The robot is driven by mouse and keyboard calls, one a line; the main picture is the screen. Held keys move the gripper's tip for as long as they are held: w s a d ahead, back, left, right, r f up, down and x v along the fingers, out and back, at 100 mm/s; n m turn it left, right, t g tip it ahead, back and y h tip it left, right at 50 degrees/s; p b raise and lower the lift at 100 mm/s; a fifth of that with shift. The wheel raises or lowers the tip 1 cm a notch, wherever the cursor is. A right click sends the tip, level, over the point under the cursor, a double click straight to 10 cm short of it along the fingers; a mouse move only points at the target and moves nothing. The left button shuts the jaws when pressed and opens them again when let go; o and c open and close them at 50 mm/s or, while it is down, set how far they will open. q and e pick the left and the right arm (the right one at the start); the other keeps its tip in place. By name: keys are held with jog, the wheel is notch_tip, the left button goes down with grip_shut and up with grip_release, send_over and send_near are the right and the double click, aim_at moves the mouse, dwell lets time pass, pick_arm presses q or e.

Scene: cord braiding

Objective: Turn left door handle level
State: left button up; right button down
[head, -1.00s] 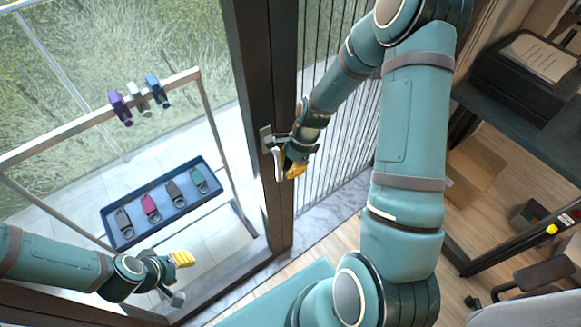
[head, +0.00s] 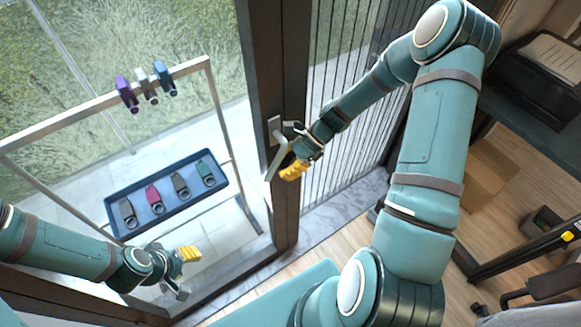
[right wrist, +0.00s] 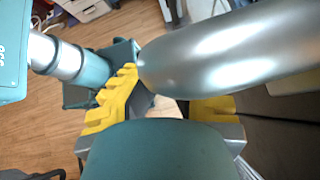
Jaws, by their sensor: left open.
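The silver door handle (head: 279,158) is on the dark door frame in the head view. Its lever slants down to the left from below its plate (head: 274,127), so it is not level. In the right wrist view, the handle (right wrist: 235,57) is a large rounded bar crossing in front of the fingers. My right gripper (head: 300,160) is beside the lever, its yellow pads apart in the wrist view (right wrist: 165,106). Whether it touches the lever is unclear. My left gripper (head: 181,273) is open and empty at the lower left, away from the handle.
Beyond the glass, a blue tray (head: 216,190) holds several coloured tags. A metal rail (head: 100,105) carries purple, white and blue clips. The dark door post (head: 281,215) stands between my arms. A dark desk (head: 505,130) is at the right.

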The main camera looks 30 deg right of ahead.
aim_at(273, 172)
jog(key=a+y, duration=0.1)
jog(key=y, duration=0.1)
jog(key=a+r+y, duration=0.1)
jog(key=a+y, duration=0.1)
jog(key=y, duration=0.1)
jog(key=shift+s+a+r+y, duration=0.15)
jog(key=shift+a+r+y, duration=0.1)
jog(key=shift+r+y, duration=0.1)
jog(key=shift+a+r+g+y+b, duration=0.15)
jog(key=shift+a+r+y, duration=0.3)
jog(key=shift+y, duration=0.4)
jog(key=shift+a+r+g+y+b, duration=0.1)
jog(key=shift+a+r+y, duration=0.1)
jog(key=shift+r+y, duration=0.5)
jog(key=shift+a+r+g+y+b, duration=0.15)
jog(key=shift+a+r+y, duration=0.2)
jog(key=shift+y, duration=0.65)
jog(key=shift+s, duration=0.1)
